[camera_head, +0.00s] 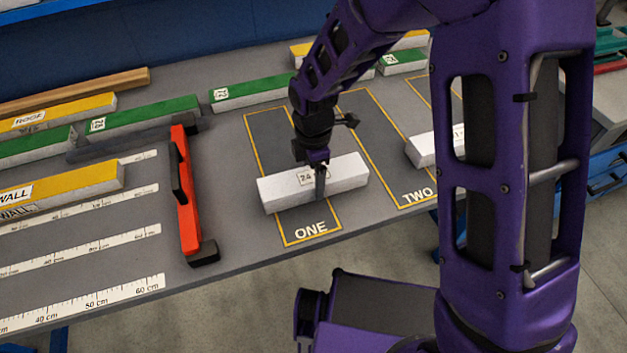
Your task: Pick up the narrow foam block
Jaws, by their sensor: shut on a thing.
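A white foam block (284,190) with a "24" label lies across the yellow-outlined bay marked ONE. My gripper (319,185) is over its middle, pointing down, with one finger showing against the block's front face; the far finger is hidden. The gripper is shut on this block. I cannot tell whether the block touches the table. A second white block (423,149) lies in the bay marked TWO, partly hidden behind my arm. I cannot tell by sight which of the two is narrower.
A red and black clamp-like tool (186,195) lies left of bay ONE. Green-topped (245,95) and yellow-topped (80,188) blocks lie at the back and left. Printed rulers (90,303) mark the table's left front. Bare table shows between the red tool and bay ONE.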

